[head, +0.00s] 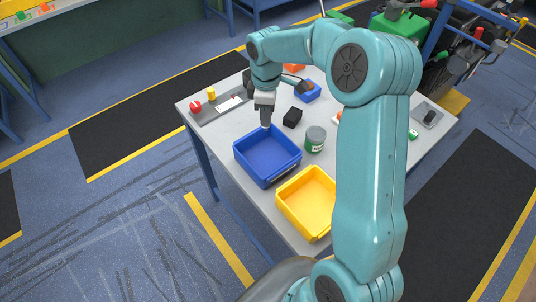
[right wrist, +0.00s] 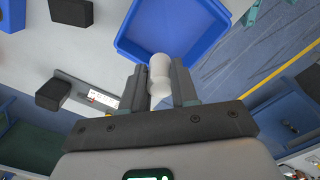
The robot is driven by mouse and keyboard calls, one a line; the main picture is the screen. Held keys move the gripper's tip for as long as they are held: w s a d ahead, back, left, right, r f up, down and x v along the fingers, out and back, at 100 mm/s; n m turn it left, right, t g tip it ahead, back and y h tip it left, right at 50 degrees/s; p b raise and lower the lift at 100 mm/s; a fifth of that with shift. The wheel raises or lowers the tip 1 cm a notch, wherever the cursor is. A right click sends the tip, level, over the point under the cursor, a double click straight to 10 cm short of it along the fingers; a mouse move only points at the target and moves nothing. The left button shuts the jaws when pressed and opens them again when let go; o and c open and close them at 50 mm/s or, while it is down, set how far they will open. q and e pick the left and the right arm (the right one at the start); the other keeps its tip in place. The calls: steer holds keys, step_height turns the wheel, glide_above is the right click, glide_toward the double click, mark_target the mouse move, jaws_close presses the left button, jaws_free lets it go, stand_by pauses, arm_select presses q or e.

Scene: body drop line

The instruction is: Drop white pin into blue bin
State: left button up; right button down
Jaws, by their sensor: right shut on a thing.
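The blue bin (head: 267,172) stands on the grey table, and it also shows at the top of the right wrist view (right wrist: 130,42). My right gripper (head: 265,121) points down at the far edge of this bin in the head view. In the right wrist view the right gripper (right wrist: 161,88) is shut on the white pin (right wrist: 160,72), which sits between its two fingers. The pin's tip overlaps the near edge of the blue bin there; its height above the bin is hard to tell. The pin cannot be made out in the head view. My left gripper is not in view.
A yellow bin (head: 308,204) stands beside the blue one. A grey-green can (head: 315,139) and a black block (head: 292,117) are close by on the right. A grey fixture (head: 218,110) with red and yellow pieces lies at the left table edge.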

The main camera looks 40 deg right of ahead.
step_height(320, 180, down, 4)
steer(key=b, duration=0.3)
steer(key=shift+s+a+f, duration=0.15)
steer(key=shift+f, duration=0.45)
steer(key=shift+s+r, duration=0.1)
steer(key=shift+r, duration=0.15)
steer(key=c, duration=1)
jaws_free()
steer(key=shift+o, duration=1.1)
steer(key=shift+w+f, duration=0.2)
steer(key=shift+s+r, duration=0.1)
steer(key=shift+r, duration=0.35)
step_height(320, 180, up, 14)
steer(key=shift+r, duration=0.8)
